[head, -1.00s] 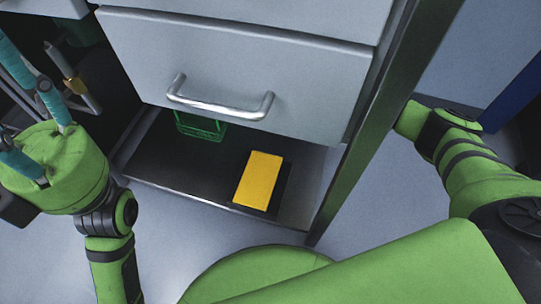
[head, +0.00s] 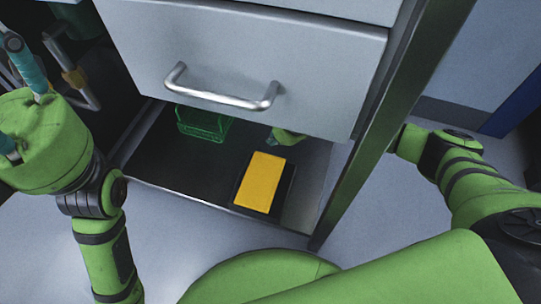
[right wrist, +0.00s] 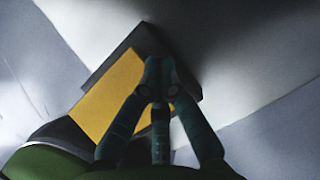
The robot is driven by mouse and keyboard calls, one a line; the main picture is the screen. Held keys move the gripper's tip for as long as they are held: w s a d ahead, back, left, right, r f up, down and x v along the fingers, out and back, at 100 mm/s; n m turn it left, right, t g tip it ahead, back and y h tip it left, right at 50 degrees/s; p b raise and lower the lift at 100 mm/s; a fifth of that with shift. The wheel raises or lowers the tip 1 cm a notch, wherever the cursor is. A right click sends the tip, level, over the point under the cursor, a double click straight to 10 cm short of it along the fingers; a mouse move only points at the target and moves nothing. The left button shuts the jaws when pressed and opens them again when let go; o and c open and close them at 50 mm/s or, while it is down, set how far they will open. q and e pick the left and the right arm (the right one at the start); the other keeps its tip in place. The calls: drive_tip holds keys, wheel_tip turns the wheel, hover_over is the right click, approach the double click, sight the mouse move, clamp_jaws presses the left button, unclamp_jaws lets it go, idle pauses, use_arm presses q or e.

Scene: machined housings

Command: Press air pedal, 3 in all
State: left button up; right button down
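The air pedal is a yellow plate (head: 260,182) on a black base, lying on the dark low shelf below the drawer. In the right wrist view the yellow plate (right wrist: 108,98) lies just beyond my right gripper (right wrist: 160,66), whose teal fingers come together at the tips with nothing seen between them. In the head view a small part of my right gripper (head: 273,139) shows just behind the pedal, partly hidden by the drawer front. I cannot tell whether it touches the pedal. My left gripper (head: 12,90) is at the left edge, fingers apart and empty, partly cut off.
The grey drawer (head: 240,60) with its metal handle (head: 222,101) overhangs the shelf. A green basket (head: 203,124) stands left of the pedal. A metal post (head: 375,150) rises at the right. The floor in front is clear.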

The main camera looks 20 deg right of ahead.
drive_tip(key=shift+s+a+f, duration=0.2)
drive_tip(key=shift+s+f, duration=0.1)
drive_tip(key=shift+f, duration=0.3)
idle(1.1)
drive_tip(key=shift+s+a+f, duration=0.1)
drive_tip(key=shift+s+f, duration=0.05)
drive_tip(key=shift+f, duration=0.25)
